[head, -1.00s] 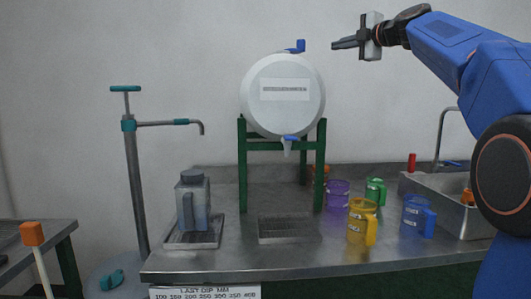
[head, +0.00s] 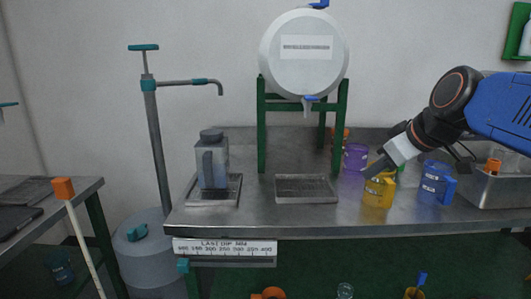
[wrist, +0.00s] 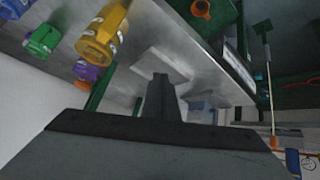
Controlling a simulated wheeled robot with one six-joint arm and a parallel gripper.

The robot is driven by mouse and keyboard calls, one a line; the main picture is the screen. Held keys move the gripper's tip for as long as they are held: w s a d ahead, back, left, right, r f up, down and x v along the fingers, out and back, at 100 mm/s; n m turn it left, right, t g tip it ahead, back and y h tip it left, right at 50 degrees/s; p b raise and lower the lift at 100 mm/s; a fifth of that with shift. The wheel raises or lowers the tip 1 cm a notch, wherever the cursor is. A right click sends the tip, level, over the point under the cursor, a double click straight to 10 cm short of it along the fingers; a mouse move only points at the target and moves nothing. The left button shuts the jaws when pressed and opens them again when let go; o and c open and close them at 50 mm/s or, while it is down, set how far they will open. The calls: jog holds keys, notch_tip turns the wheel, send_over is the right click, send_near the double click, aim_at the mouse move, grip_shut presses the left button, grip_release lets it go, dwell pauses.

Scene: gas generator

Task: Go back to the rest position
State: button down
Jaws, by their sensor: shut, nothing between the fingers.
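My gripper (head: 374,170) is at the right of the head view, pointing down and left, empty and shut. Its dark fingers overlap the top of the yellow jug (head: 378,191) in the picture; I cannot tell whether they touch it. In the wrist view my gripper's fingers (wrist: 160,92) are together with nothing between them, and the yellow jug (wrist: 102,35) shows up and left of them. My arm reaches in from the right edge.
A metal bench (head: 300,215) holds a blue jug (head: 433,180), a purple jug (head: 355,157), a clear container (head: 212,160) and a white drum (head: 303,52) on a green stand (head: 261,130). A sink (head: 485,190) is at the right. A hand pump (head: 158,140) stands left.

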jog(key=s+d+f+m+g+h, duration=0.1)
jog(key=s+f+m, duration=0.2)
jog(key=s+f, duration=0.6)
jog(key=s+d+f+m+g+h, duration=0.1)
jog(key=s+f+m, duration=0.3)
jog(key=s+f, duration=0.6)
notch_tip(320, 180, down, 4)
jog(key=shift+d+r+g+h, duration=0.1)
jog(key=shift+d+g+h, duration=0.35)
jog(key=shift+d, duration=0.35)
